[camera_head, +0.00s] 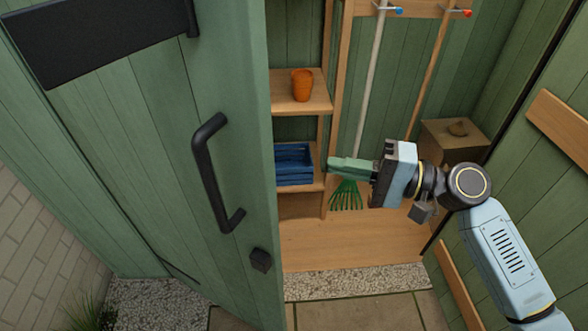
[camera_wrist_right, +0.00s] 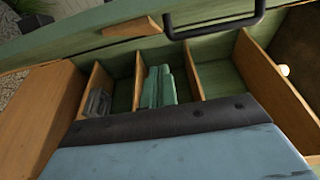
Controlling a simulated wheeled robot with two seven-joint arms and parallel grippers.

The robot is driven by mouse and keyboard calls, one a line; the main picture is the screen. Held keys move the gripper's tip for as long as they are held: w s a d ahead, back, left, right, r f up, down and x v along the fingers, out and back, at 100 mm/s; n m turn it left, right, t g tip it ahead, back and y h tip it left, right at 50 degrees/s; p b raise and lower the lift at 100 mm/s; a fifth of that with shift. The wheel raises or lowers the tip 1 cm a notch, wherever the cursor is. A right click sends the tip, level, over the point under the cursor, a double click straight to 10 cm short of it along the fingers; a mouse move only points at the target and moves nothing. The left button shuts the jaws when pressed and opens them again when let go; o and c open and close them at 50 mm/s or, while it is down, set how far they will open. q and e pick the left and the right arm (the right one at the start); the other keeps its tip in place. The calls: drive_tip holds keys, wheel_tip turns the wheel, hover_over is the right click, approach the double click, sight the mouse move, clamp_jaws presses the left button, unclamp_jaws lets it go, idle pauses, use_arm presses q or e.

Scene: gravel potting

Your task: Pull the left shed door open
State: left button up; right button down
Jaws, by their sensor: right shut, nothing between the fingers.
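The left shed door (camera_head: 160,150) is green planked wood and stands partly open, with the shed's inside showing past its free edge. A black bar handle (camera_head: 205,175) is on its face, with a small black block (camera_head: 260,260) below. My right gripper (camera_head: 332,164) is shut and empty in the opening, to the right of the door's edge and apart from the handle. In the right wrist view its green fingers (camera_wrist_right: 158,86) are together, and the door's handle (camera_wrist_right: 215,30) shows at the top. My left gripper is in neither view.
Inside, shelves hold an orange pot (camera_head: 302,85) and a blue crate (camera_head: 293,165). A green rake (camera_head: 346,195) hangs behind my gripper. A brown box (camera_head: 452,137) stands at the back right. A green panel with wooden battens (camera_head: 560,122) borders the right. Gravel (camera_head: 350,282) lies along the threshold.

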sight(275, 173)
drive_tip(key=a+p, duration=0.2)
drive_tip(key=a, duration=0.9)
drive_tip(key=shift+s+a+p, duration=0.2)
drive_tip(key=shift+a+p, duration=0.05)
drive_tip(key=shift+p, duration=0.1)
